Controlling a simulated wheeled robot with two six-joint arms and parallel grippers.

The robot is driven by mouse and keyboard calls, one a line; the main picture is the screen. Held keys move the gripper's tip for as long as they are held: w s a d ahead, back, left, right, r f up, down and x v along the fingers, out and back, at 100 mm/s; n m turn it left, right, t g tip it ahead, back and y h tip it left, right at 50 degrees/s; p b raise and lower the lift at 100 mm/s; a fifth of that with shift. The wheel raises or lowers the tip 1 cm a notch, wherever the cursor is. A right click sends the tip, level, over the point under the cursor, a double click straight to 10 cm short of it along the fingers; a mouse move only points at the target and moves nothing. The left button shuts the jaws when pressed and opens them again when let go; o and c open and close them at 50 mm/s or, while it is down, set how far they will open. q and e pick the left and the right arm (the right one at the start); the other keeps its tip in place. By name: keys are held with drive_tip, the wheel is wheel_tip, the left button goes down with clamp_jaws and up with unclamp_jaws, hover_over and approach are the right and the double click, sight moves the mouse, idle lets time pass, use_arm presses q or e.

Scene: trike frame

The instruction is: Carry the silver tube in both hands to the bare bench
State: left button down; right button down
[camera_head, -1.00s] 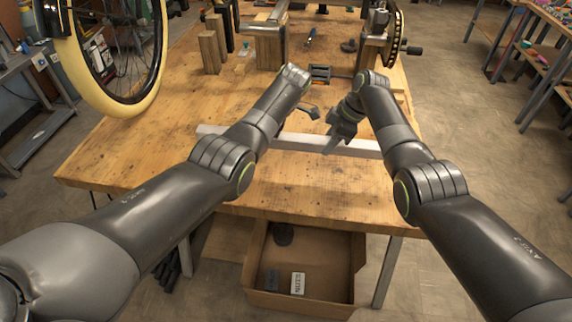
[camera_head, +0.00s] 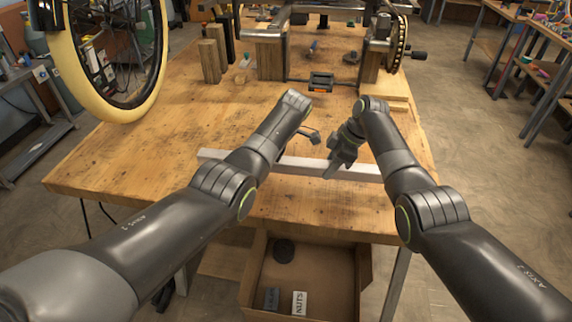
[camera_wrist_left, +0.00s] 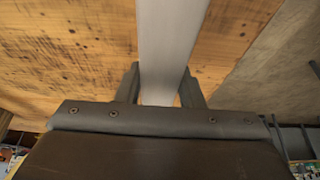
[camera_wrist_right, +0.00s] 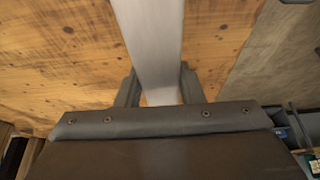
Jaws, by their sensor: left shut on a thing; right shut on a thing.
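The silver tube (camera_head: 300,164) is a long, straight square bar lying roughly level across the front half of the wooden bench in the head view. My right gripper (camera_head: 335,168) is shut on the tube right of its middle. In the right wrist view the tube (camera_wrist_right: 150,40) runs between the two fingers (camera_wrist_right: 158,82). My left forearm hides my left gripper and part of the tube in the head view. In the left wrist view the left gripper (camera_wrist_left: 160,80) is shut on the tube (camera_wrist_left: 168,40). I cannot tell how high the tube is above the bench.
The wooden bench (camera_head: 130,160) carries wooden blocks (camera_head: 210,60), a pedal (camera_head: 321,81) and the trike frame's parts at the back. A yellow-tyred wheel (camera_head: 75,75) hangs at left.

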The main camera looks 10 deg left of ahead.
sight(268, 181)
use_arm(q)
drive_tip(key=shift+f, duration=0.15)
use_arm(e)
drive_tip(key=shift+f, duration=0.1)
